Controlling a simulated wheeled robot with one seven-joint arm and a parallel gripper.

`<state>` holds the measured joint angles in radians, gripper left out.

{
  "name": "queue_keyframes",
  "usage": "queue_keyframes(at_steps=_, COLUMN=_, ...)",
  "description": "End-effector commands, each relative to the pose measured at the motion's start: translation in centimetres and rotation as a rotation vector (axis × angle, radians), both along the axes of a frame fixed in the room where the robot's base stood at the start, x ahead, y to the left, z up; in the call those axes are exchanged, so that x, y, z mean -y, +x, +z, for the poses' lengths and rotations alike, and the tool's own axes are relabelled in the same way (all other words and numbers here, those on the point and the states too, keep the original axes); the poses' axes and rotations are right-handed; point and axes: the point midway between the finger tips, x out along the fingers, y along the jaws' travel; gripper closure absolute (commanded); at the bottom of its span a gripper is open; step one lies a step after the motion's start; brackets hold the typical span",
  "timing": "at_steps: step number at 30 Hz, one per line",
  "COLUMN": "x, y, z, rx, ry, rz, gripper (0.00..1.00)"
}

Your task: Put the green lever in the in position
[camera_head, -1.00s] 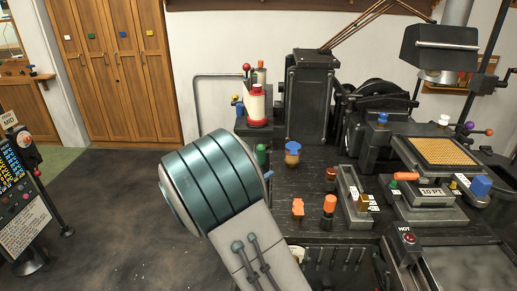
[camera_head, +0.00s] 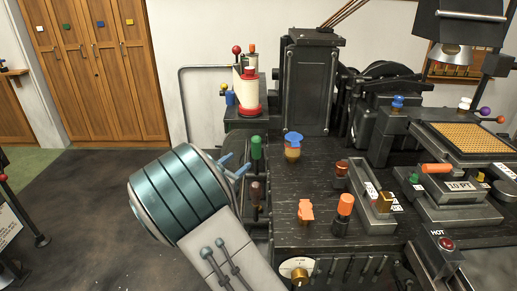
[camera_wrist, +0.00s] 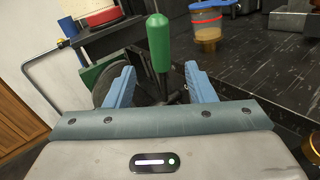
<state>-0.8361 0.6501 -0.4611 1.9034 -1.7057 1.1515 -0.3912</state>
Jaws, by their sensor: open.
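The green lever (camera_head: 256,149) stands upright at the left edge of the black machine table. In the wrist view its green handle (camera_wrist: 159,43) rises just beyond my fingers, near the line between them, on a dark stem. My gripper (camera_head: 237,166) is open, its two blue fingers (camera_wrist: 160,85) apart with nothing held. In the head view the fingertips are just left of and below the green handle. I cannot tell whether the stem is between the fingers. No in/out marking for the lever can be read.
A dark brown-handled lever (camera_head: 257,193) stands just in front of the green one. A blue-topped amber jar (camera_head: 293,147) is to the right. A red and white can (camera_head: 248,93) stands behind. Orange-topped items (camera_head: 345,205) are on the table (camera_head: 285,190).

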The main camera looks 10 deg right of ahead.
Motion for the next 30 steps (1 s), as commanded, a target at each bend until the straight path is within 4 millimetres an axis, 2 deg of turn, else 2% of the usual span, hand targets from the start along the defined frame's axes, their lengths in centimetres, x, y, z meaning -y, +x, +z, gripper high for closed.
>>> queue_keyframes(at_steps=5, x=1.4, y=1.6, z=0.1, rx=0.001, ry=-0.001, rz=0.001, gripper=0.5)
queue_keyframes(at_steps=18, x=7.7, y=8.0, z=0.1, rx=0.001, ry=-0.001, rz=0.0, gripper=0.5)
queue_keyframes(at_steps=24, x=9.1, y=9.5, z=0.1, rx=0.0, ry=0.0, rz=0.0, gripper=0.5)
queue_keyframes(at_steps=30, x=9.3, y=9.8, z=0.1, rx=0.001, ry=0.001, rz=0.001, gripper=0.5)
